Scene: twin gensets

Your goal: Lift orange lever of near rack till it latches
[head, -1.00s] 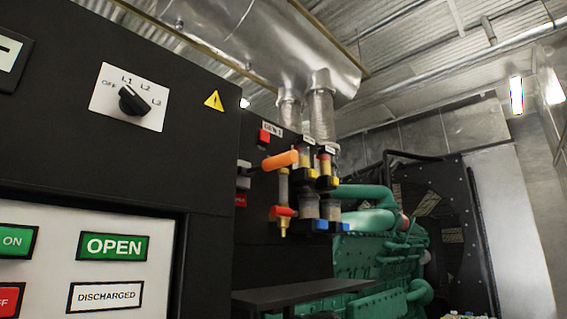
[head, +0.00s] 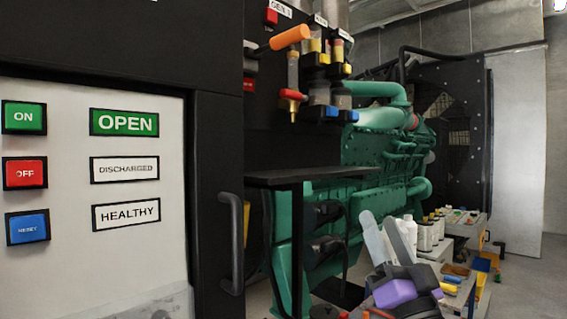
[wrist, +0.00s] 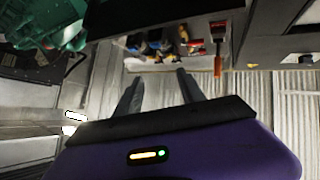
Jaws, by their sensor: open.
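The orange lever (head: 290,37) sticks out from the near black rack (head: 282,140), labelled GEN 1, near the top of the head view. It slants slightly up to the right, above a clear filter bowl with a red and brass bottom. In the wrist view the orange lever (wrist: 217,65) shows right of the fingers, beyond them. My gripper (head: 378,222) is open and empty, low and to the right of the lever in the head view, well apart from it. Its two grey fingers also show in the wrist view (wrist: 158,82), with nothing between them.
A black shelf (head: 300,176) juts out below the lever. A black cabinet with a handle (head: 231,243) and OPEN, DISCHARGED and HEALTHY signs stands at left. The green engine (head: 385,160) is behind. A bench with bottles (head: 425,236) stands at right.

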